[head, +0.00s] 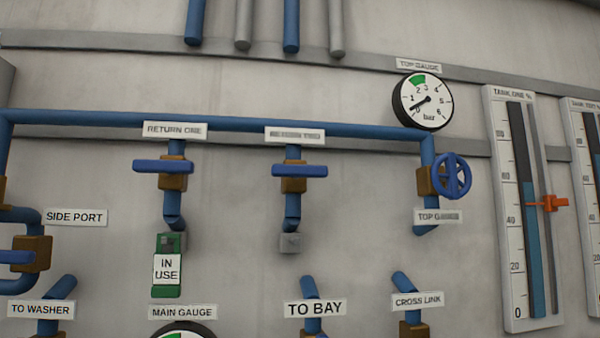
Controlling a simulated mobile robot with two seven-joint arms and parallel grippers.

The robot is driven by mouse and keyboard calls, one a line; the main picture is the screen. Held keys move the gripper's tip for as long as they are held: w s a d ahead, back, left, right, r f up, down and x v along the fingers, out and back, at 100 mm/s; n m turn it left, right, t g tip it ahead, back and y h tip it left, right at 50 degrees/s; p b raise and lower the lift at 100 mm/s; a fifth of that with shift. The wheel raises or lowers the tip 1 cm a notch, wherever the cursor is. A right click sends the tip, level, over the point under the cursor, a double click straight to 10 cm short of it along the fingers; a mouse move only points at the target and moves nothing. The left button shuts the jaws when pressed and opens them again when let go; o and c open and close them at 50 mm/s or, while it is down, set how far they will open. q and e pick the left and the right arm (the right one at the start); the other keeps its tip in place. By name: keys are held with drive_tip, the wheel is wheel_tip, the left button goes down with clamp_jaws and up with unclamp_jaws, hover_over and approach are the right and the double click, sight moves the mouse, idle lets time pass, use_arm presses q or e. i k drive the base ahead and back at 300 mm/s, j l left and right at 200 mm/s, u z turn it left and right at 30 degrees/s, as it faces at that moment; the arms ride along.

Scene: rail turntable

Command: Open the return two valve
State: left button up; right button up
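The return two valve has a blue lever handle (300,171) on a brass body (293,185), below a blurred label plate (295,135) that seems to read RETURN TWO. The handle lies level, crosswise to its upright blue pipe (293,207). The pipe ends below at a small grey block (291,243). Neither of my grippers is in view.
The return one valve (163,167) on the left also has its handle crosswise; a green IN USE tag (167,268) hangs below it. A blue handwheel (452,176) stands right, under the top gauge (423,101). A blue pipe (230,122) runs above both valves.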

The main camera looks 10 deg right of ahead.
sight(295, 171)
drive_tip(key=j+u, duration=0.2)
drive_tip(key=j, duration=1.55)
